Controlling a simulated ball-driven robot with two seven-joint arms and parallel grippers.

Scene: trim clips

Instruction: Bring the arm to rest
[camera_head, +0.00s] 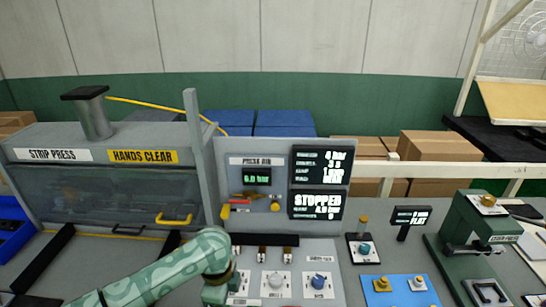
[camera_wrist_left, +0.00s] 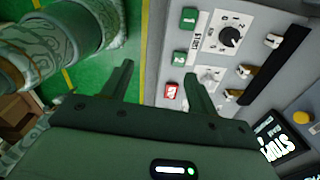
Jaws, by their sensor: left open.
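My left arm (camera_head: 165,273), pale green with a leaf-like pattern, comes in from the lower left of the head view. Its wrist bends down in front of the press control panel (camera_head: 225,165). My left gripper (camera_wrist_left: 160,85) shows in the left wrist view with its two dark fingers apart and nothing between them. The fingers point towards the floor and the panel's edge, beside a red button (camera_wrist_left: 171,91) and a green button (camera_wrist_left: 180,57). I cannot tell whether the right finger touches the panel. The fingertips are hidden in the head view. My right gripper is not in view.
The strip press (camera_head: 95,190) stands at the left with a yellow handle (camera_head: 175,219). The panel screen (camera_head: 316,204) reads STOPPED. A blue plate (camera_head: 398,290) and a green hand press (camera_head: 475,225) stand at the right. A grey post (camera_head: 200,155) rises beside the panel.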

